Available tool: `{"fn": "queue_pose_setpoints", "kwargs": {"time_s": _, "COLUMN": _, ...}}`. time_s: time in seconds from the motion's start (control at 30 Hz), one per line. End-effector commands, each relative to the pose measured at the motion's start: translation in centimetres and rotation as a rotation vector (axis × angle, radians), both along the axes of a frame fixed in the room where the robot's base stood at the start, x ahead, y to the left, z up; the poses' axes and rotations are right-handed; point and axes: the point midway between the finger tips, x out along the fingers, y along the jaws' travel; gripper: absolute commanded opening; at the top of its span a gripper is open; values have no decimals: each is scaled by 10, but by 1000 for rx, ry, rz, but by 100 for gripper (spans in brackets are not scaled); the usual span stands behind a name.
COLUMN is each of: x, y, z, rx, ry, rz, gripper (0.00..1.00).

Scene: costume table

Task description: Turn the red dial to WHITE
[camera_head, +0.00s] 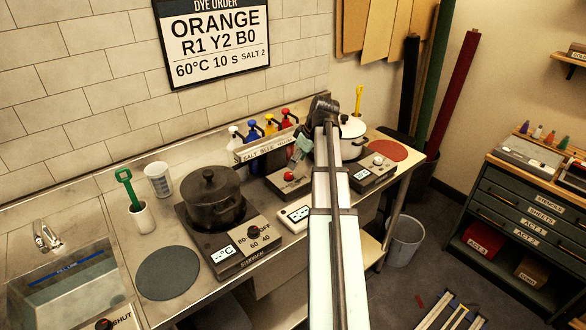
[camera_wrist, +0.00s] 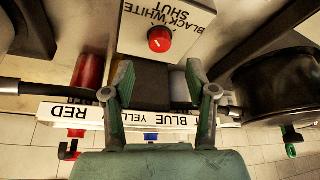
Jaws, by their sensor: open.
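The red dial (camera_wrist: 159,39) sits on a light box (camera_wrist: 178,22) whose upside-down labels read BLACK, WHITE and SHUT. The dial has a small pale mark, too small to read its setting surely. In the head view the red dial (camera_head: 289,176) is on the box between the two pots, left of my arm. My gripper (camera_wrist: 158,75) is open and empty, its green fingers spread apart. The dial lies beyond the fingertips in the wrist view, apart from them. In the head view my gripper (camera_head: 301,150) hangs just above and behind the box, partly hidden by my arm.
A labelled dispenser rail (camera_head: 265,148) with several coloured pumps stands behind. A dark pot (camera_head: 212,200) on a hotplate is left, with a black dial (camera_head: 254,233). A white pot (camera_head: 352,139) is right. Another red knob (camera_head: 103,324) marked SHUT is by the sink.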

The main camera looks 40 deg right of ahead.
Motion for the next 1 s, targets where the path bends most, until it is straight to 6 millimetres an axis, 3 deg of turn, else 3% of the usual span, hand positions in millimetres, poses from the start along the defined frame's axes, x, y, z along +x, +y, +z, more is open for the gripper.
{"fn": "queue_pose_setpoints", "kwargs": {"time_s": 0.1, "x": -8, "y": -3, "z": 21, "rx": -1, "ry": -1, "rz": 1, "gripper": 57}}
{"fn": "queue_pose_setpoints", "kwargs": {"time_s": 0.3, "x": -16, "y": -6, "z": 41, "rx": 0, "ry": 0, "rz": 0, "gripper": 57}}
{"fn": "queue_pose_setpoints", "kwargs": {"time_s": 0.87, "x": -18, "y": -7, "z": 47, "rx": 1, "ry": 0, "rz": 0, "gripper": 57}}
{"fn": "queue_pose_setpoints", "kwargs": {"time_s": 1.0, "x": -17, "y": -17, "z": 50, "rx": -35, "ry": -30, "rz": -52, "gripper": 57}}
